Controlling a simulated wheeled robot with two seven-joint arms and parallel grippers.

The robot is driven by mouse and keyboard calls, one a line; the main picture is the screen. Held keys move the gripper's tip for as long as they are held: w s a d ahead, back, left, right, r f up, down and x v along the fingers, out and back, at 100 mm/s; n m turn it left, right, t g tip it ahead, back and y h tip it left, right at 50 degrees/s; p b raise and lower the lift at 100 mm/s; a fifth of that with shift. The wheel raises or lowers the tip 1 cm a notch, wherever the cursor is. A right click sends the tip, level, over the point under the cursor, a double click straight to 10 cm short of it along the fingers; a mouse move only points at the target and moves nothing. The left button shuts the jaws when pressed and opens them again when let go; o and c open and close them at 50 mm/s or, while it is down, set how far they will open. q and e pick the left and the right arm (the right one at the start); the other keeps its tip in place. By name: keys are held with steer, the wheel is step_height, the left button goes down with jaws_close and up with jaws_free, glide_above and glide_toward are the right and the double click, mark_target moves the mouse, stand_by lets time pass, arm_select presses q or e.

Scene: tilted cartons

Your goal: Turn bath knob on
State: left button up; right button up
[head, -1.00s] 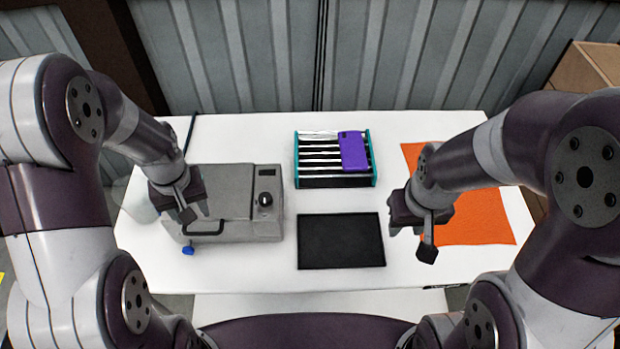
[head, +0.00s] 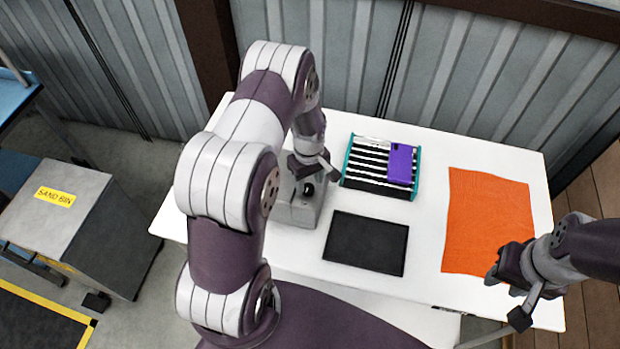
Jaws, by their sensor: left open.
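The grey bath (head: 297,213) stands on the white table, and most of it is hidden behind my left arm in the head view. Its dark round knob (head: 308,189) shows on the visible right part of the bath. My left gripper (head: 318,166) is open and empty, just above and beside the knob in the picture. I cannot tell whether it touches the knob. My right gripper (head: 503,285) looks open and empty. It is at the lower right, by the near corner of the orange cloth (head: 485,215), far from the bath.
A teal-ended rack (head: 347,160) with a purple block (head: 401,164) on it stands right of the bath. A black flat mat (head: 366,242) lies in front of the rack. The white table (head: 430,150) is bare around these. A grey sand bin (head: 60,215) stands left.

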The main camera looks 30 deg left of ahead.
mark_target(308, 189)
arm_select(q)
step_height(308, 189, down, 2)
steer(key=shift+a+f, duration=0.25)
steer(key=shift+f, duration=0.1)
arm_select(e)
steer(key=shift+a+r, duration=0.2)
steer(key=shift+r, duration=0.25)
arm_select(q)
steer(key=shift+d, duration=0.15)
steer(key=c, duration=0.8)
steer(key=shift+o, duration=0.2)
